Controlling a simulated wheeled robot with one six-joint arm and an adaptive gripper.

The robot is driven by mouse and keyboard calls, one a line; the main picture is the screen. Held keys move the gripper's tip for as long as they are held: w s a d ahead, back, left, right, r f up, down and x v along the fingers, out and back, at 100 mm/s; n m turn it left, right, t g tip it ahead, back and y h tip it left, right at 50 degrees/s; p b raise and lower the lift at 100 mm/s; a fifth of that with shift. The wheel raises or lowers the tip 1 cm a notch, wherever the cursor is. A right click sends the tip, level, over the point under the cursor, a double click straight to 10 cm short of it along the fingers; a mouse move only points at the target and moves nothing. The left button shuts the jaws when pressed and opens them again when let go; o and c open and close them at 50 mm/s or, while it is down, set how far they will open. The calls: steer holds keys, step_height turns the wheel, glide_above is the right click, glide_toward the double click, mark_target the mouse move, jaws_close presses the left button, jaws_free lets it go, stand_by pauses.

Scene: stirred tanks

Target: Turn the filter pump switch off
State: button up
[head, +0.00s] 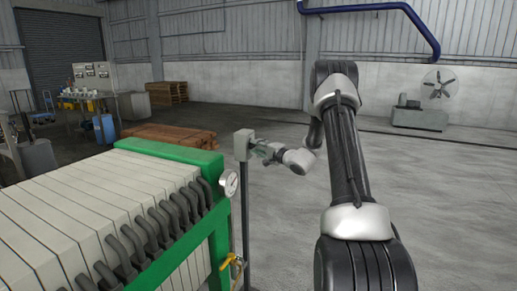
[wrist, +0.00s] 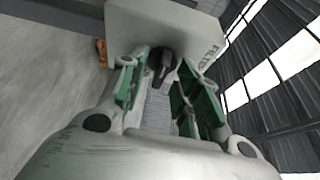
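The filter pump switch is a grey box (head: 243,141) on a thin post, just right of the green-framed filter press in the head view. In the wrist view the box (wrist: 150,22) fills the top, with partly readable lettering on its face. A black knob (wrist: 162,60) sticks out of that face. My gripper (wrist: 160,76) is open, with green-padded fingers on either side of the knob. I cannot tell whether the fingertips touch it. In the head view my gripper (head: 262,151) is close against the box's right side, and the knob is hidden there.
The filter press (head: 90,215) with its green frame stands close at left, with a pressure gauge (head: 229,183) and a yellow valve (head: 231,262) near the post (head: 245,225).

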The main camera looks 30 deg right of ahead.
jaws_close()
steer(key=shift+m, duration=0.3)
steer(key=m+g+y, duration=0.1)
steer(key=m+g, duration=0.1)
steer(key=m, duration=0.2)
steer(key=m+g+y, duration=0.1)
steer(key=m+g, duration=0.1)
steer(key=m, duration=0.2)
steer(key=m+g+y, duration=0.1)
steer(key=m+g, duration=0.1)
steer(key=m, duration=0.3)
steer(key=shift+w+d+r+g+y, duration=0.25)
steer(key=shift+d+r+g+y, duration=0.05)
steer(key=shift+d+r+g, duration=0.1)
stand_by(0.4)
stand_by(0.4)
